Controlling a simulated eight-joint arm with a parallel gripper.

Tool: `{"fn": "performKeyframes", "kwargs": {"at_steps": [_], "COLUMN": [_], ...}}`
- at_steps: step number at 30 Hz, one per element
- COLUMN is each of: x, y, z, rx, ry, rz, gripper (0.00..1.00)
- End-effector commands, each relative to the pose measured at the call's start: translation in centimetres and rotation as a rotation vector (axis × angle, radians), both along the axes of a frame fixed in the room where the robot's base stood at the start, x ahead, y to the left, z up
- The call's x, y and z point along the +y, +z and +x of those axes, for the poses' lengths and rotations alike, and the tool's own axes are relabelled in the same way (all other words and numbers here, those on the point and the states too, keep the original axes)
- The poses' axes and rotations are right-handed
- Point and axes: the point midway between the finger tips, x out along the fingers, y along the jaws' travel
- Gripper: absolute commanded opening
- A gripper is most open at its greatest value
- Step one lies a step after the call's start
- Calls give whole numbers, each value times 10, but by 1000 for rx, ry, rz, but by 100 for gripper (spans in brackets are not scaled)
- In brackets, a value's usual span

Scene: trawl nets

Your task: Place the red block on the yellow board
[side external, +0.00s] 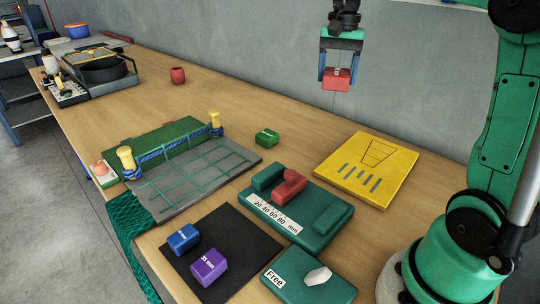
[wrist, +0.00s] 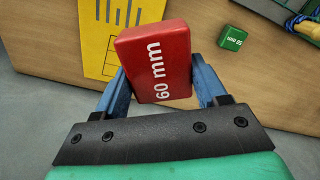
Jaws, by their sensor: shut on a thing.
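The red block (side external: 336,79) is held between the blue fingers of my gripper (side external: 339,76), high above the back of the table. In the wrist view the red block (wrist: 158,62) reads "60 mm" and sits tilted between the two fingers of my gripper (wrist: 162,88). The yellow board (side external: 367,169) lies flat on the table at the right, with a dark net outline and several bars printed on it. My gripper is above and beyond the board, apart from it. In the wrist view the yellow board (wrist: 105,40) shows at the upper left, partly hidden by the block.
A green block (side external: 267,137) stands left of the board. A green gauge (side external: 296,207) with a red slider is in front. A black mat (side external: 228,277) holds a blue block (side external: 183,238) and a purple block (side external: 208,267). A "Free" plate (side external: 308,287) lies nearest. A netted frame (side external: 190,175) is left.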

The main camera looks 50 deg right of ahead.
Motion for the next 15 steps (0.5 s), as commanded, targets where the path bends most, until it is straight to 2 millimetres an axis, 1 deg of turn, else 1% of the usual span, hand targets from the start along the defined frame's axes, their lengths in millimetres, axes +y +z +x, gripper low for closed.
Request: {"fn": "performKeyframes", "kwargs": {"at_steps": [1, 3, 6, 9, 11, 13, 15], "x": [-23, -46, -70, -84, -89, -92, -93], "y": [1, 2, 3, 4, 3, -1, -10], "z": [-16, -34, -57, -73, -79, -82, -83], "rx": [0, 0, -1, -1, -1, -1, -1], "ry": [-105, -224, -356, -442, -472, -490, -497], "rz": [0, 0, 0, 0, 0, 0, 0], "gripper": [9, 9, 9, 9, 9, 9, 9]}}
